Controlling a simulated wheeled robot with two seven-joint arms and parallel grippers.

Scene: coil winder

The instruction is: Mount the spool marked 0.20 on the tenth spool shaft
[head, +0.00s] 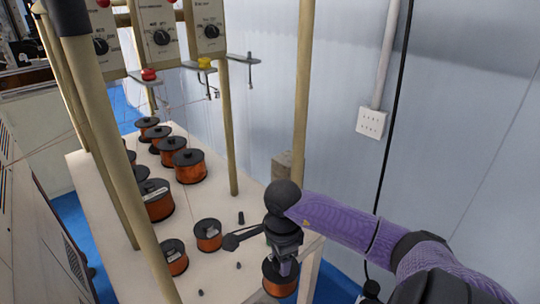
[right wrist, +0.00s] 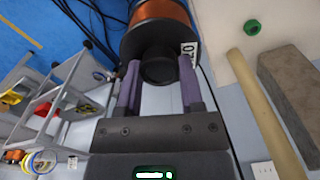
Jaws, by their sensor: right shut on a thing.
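My right gripper (head: 283,268) is shut on a copper-wound spool (head: 279,280) with dark flanges, held at the front right of the table. In the right wrist view the fingers (right wrist: 160,88) grip the spool's dark hub, and its copper winding (right wrist: 160,12) shows beyond the flange. A white label (right wrist: 188,52) on it is only partly readable and appears upside down. Bare dark shafts stand on the pale table top (head: 222,285), one upright behind the gripper (head: 241,217) and a short one to its left (head: 238,265). I cannot tell which is the tenth. My left gripper is not in view.
Several other copper spools (head: 188,165) stand in rows on the table, with more near the front left (head: 208,235). Wooden posts (head: 229,125) rise from the table. Control boxes with knobs (head: 160,35) hang above. A wall socket (head: 371,122) is at right.

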